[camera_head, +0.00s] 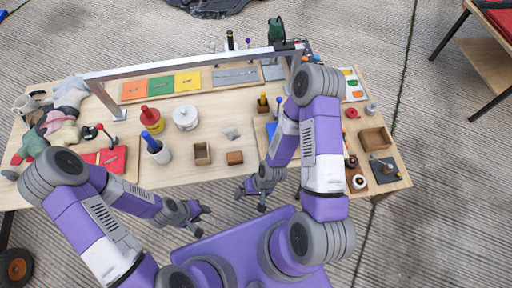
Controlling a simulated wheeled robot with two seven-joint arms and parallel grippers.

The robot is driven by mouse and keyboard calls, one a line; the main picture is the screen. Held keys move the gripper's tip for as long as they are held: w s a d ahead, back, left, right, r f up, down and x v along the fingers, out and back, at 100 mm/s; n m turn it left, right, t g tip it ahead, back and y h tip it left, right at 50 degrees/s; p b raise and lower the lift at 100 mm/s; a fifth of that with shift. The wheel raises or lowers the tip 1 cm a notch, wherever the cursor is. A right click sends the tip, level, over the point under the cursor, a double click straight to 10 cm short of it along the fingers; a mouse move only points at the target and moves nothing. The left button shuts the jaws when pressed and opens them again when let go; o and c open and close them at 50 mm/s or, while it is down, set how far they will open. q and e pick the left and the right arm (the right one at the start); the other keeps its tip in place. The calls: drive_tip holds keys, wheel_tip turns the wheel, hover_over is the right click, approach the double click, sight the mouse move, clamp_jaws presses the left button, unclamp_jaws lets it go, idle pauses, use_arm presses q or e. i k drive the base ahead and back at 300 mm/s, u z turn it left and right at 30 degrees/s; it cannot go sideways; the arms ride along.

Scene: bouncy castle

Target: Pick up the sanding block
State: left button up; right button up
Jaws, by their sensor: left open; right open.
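A small brown block (235,158), which looks like the sanding block, lies near the front edge of the wooden table (178,176), right of a small open wooden box (202,154). A small grey piece (231,132) lies just behind it; its kind is too small to tell. My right gripper (250,201) is open and empty, in front of the table edge and a little nearer to me than the brown block. My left gripper (203,221) is open and empty, further left and lower in the picture, also in front of the table. Neither gripper touches the block.
A metal frame (190,64) spans the table. Soft toys (60,125) crowd the left end. A wooden tray (375,139) is at right.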

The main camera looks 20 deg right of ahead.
sight(234, 158)
drive_tip(key=z, duration=0.45)
drive_tip(key=k, duration=1.15)
drive_tip(key=u, duration=0.7)
drive_tip(key=i, duration=1.3)
drive_tip(key=z, duration=0.2)
